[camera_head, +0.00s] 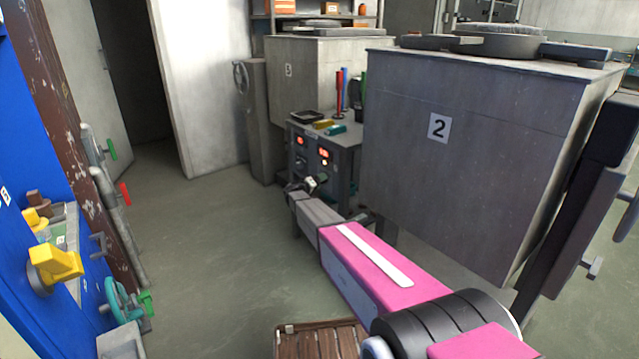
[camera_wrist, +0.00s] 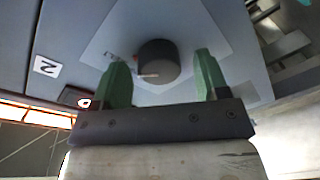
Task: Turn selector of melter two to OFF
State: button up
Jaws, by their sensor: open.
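The selector of melter two is a dark round knob (camera_wrist: 158,62) on a pale plate in the wrist view. A short light line shows on its lower edge. Small marks on the plate are too blurred to read. A tag reading 2 (camera_wrist: 45,66) lies to the left on the same panel. My gripper (camera_wrist: 161,72) is open, with one green finger on each side of the knob and a gap to it on both sides. In the head view, my gripper (camera_head: 314,184) is at the front of the control cabinet (camera_head: 341,185), and the knob is hidden there.
The large grey melter (camera_head: 455,170) marked 2 stands right of my arm. Another grey melter (camera_head: 325,70) stands behind. A blue panel with yellow handles (camera_head: 55,264) is at left.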

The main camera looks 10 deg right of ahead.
jog(key=c, duration=0.9)
jog(key=shift+n, duration=0.3)
jog(key=n+g, duration=0.1)
jog(key=n, duration=0.7)
jog(key=n+g, duration=0.1)
jog(key=n, duration=0.6)
jog(key=shift+w+a+n, duration=0.1)
jog(key=shift+n, duration=0.3)
